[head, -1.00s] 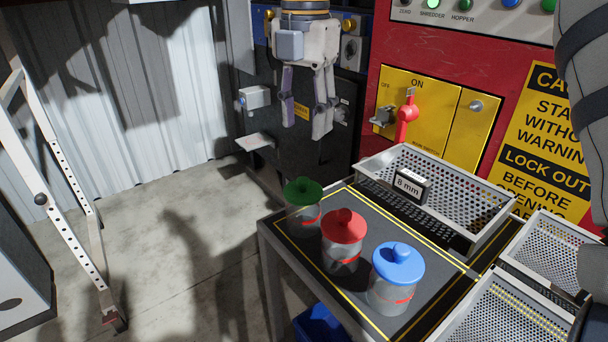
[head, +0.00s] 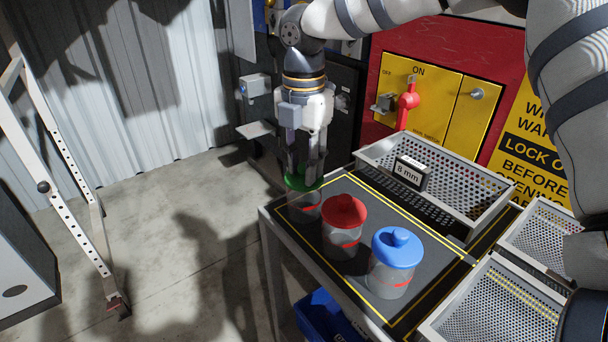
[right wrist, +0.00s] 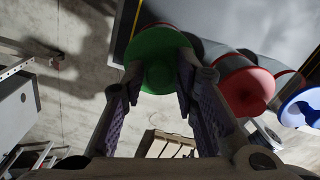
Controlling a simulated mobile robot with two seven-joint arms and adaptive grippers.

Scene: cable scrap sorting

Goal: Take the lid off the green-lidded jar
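The green-lidded jar (head: 306,206) stands at the far left corner of the dark table mat, a clear body under a green lid (head: 294,183). My right gripper (head: 304,176) points down over this lid, its fingers hiding much of it in the head view. In the right wrist view the fingers are spread on either side of the green lid's knob (right wrist: 158,75), with space between them. The right gripper (right wrist: 160,70) is open and empty; I cannot tell whether a fingertip touches the lid. My left gripper is not in view.
The red-lidded jar (head: 344,222) stands close to the right of the green one, then the blue-lidded jar (head: 392,278). A perforated tray (head: 468,200) labelled 8 mm lies behind them. More trays are at the right. Open floor lies left of the table.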

